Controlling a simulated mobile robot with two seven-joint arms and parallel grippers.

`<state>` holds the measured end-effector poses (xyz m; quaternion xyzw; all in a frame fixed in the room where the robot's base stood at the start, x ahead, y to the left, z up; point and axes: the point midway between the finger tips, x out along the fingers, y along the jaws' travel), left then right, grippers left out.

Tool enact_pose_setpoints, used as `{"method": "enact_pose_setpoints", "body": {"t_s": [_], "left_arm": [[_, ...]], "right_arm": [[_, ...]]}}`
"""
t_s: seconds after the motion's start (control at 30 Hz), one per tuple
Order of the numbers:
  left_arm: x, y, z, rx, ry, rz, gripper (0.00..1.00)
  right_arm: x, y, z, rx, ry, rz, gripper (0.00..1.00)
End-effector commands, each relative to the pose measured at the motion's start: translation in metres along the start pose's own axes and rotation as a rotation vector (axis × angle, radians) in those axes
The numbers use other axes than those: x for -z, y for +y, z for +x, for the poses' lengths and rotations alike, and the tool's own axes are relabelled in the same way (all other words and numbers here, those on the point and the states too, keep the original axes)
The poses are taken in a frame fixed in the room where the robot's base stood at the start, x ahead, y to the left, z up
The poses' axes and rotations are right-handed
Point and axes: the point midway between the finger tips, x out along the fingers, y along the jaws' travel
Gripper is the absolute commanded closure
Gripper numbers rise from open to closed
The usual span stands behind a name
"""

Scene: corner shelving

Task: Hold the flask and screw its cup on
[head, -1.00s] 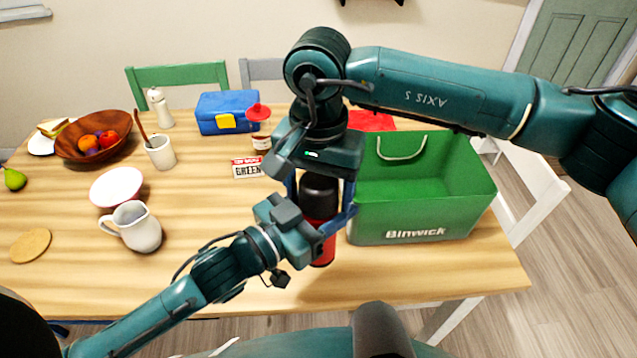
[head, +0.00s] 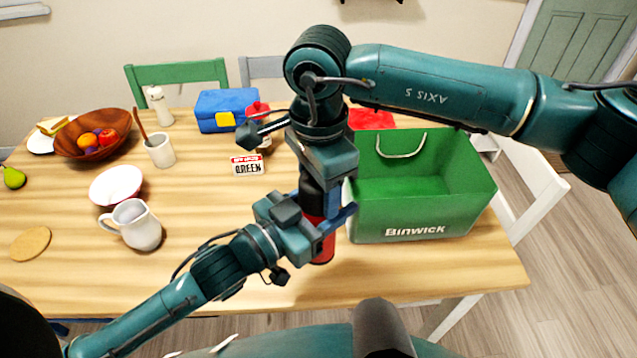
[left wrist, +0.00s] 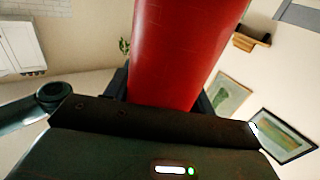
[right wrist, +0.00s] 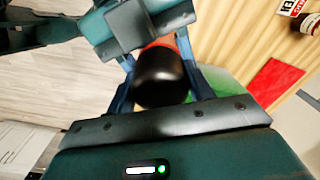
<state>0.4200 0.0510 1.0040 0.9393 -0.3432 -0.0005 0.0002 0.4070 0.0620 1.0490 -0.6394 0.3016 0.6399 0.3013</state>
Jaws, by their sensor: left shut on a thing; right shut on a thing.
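The red flask (head: 322,248) stands upright on the table near its front edge, left of the green bag. My left gripper (head: 322,222) is shut on the flask's body from the left; the red body fills the left wrist view (left wrist: 185,50). The black cup (head: 312,200) sits at the top of the flask, in line with it. My right gripper (head: 325,185) comes from above and is shut on the cup; the dark cup shows between its fingers in the right wrist view (right wrist: 162,78). The thread between cup and flask is hidden, so I cannot tell how tightly they meet.
A green Binwick bag (head: 420,200) stands close at the right. A small sign (head: 247,165), a blue lunch box (head: 226,108), a white jug (head: 135,226) and a fruit bowl (head: 92,137) are to the left.

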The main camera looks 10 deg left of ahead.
Motion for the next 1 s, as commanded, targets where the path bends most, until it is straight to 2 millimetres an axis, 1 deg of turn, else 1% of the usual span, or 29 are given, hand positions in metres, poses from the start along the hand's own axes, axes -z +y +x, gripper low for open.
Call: {"method": "enact_pose_setpoints", "body": {"t_s": [0.1,0.2,0.3,0.4,0.47,0.73,0.77,1.0], "left_arm": [[0.0021,0.0011,0.0002,-0.003,0.006,0.001,1.00],[0.0021,0.0012,0.0002,-0.003,0.006,0.001,1.00],[0.0021,0.0013,0.0002,-0.003,0.006,0.001,1.00],[0.0021,0.0015,0.0002,-0.003,0.006,0.001,1.00],[0.0022,0.0015,0.0002,-0.004,0.006,0.001,1.00],[0.0022,0.0019,0.0002,-0.004,0.006,0.001,1.00],[0.0022,0.0019,0.0002,-0.004,0.006,0.001,1.00],[0.0022,0.0009,0.0003,-0.002,0.006,0.001,1.00]], "right_arm": [[-0.0006,-0.0004,-0.0004,0.003,-0.002,0.260,0.75],[-0.0006,-0.0003,-0.0003,0.004,-0.002,0.460,0.75],[-0.0007,-0.0003,-0.0003,0.004,-0.002,0.611,0.75],[-0.0007,-0.0003,-0.0003,0.005,-0.002,0.698,0.75],[-0.0007,-0.0003,-0.0003,0.005,-0.002,0.722,0.75],[-0.0007,-0.0005,-0.0005,0.006,-0.002,0.729,0.75],[-0.0007,-0.0005,-0.0005,0.006,-0.002,0.728,0.47],[-0.0010,0.0002,-0.0002,0.003,-0.002,0.726,0.27]]}}
